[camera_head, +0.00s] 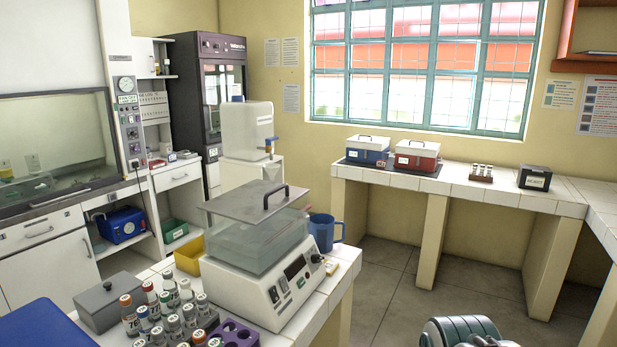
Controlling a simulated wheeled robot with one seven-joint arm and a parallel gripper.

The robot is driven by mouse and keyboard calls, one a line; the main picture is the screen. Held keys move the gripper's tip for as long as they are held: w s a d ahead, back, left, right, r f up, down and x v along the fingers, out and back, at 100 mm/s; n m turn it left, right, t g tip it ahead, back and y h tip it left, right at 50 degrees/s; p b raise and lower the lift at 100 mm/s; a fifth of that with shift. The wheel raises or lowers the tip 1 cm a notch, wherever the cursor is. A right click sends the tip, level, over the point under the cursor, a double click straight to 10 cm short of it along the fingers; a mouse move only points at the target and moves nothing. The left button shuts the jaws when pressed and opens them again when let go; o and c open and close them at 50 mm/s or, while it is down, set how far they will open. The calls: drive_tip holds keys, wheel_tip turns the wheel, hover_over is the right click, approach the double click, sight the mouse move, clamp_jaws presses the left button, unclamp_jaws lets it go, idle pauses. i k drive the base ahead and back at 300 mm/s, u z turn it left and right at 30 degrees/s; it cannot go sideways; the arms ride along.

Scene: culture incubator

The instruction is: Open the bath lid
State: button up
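The water bath (262,301) stands on the tiled counter in the centre foreground. It has a white base with a dark display and buttons, and a clear tank on top. A black arched lid handle (277,193) stands near the lid's right side. My gripper is not in view. A grey and teal rounded part, seemingly of my arm, shows at the bottom right, away from the bath.
Capped bottles (174,318), a grey lidded box (109,303) and a purple rack (233,335) crowd the bath's left front. A yellow bin (190,256) is behind them. A blue jug (323,232) stands close at the bath's right. Open floor (400,290) lies right of the counter.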

sight(253, 202)
drive_tip(key=u, duration=0.05)
drive_tip(key=i, duration=0.9)
drive_tip(key=u, duration=0.85)
